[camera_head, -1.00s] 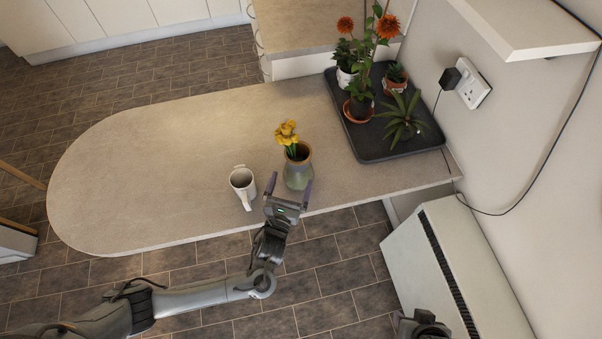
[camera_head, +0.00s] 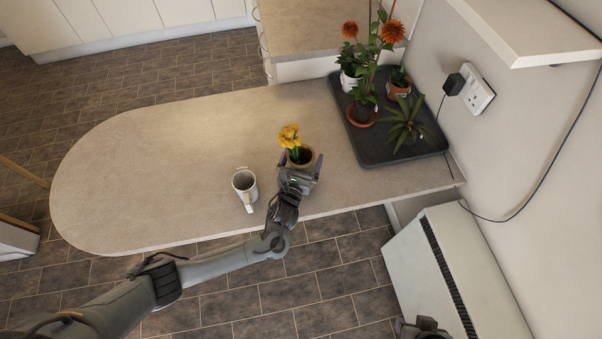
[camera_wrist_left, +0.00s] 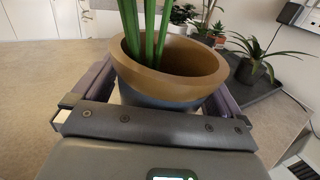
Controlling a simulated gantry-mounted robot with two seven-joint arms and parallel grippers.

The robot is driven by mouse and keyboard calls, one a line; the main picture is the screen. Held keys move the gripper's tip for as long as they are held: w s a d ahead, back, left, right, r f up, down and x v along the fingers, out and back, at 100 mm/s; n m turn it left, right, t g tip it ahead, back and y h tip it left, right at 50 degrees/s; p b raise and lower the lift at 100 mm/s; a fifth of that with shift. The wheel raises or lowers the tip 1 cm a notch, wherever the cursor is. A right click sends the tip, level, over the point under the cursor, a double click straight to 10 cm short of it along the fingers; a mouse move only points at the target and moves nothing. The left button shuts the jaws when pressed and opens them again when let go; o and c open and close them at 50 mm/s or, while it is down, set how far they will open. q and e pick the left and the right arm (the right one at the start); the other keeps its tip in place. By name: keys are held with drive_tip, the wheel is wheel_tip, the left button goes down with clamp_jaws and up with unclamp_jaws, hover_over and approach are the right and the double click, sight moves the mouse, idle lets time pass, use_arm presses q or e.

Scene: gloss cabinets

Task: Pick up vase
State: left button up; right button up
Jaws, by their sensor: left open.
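The vase (camera_head: 300,156) stands upright near the front edge of the counter, with yellow flowers (camera_head: 289,136) in it. Its brown rim (camera_wrist_left: 172,68) and green stems fill the middle of the left wrist view. My left gripper (camera_head: 299,170) is open, with one finger on each side of the vase. The fingers also show in the left wrist view (camera_wrist_left: 158,90), left and right of the vase body. I cannot tell whether they touch it. The gripper hides the lower part of the vase in the head view.
A white mug (camera_head: 244,185) stands just left of the vase, close to my left arm. A dark tray (camera_head: 375,152) with several potted plants lies at the right end of the counter (camera_head: 160,165). The counter's left part is clear. A white heater (camera_head: 450,270) stands at lower right.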

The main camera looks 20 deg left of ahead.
use_arm(q)
clamp_jaws()
drive_tip(key=shift+w+r, duration=0.1)
idle(0.7)
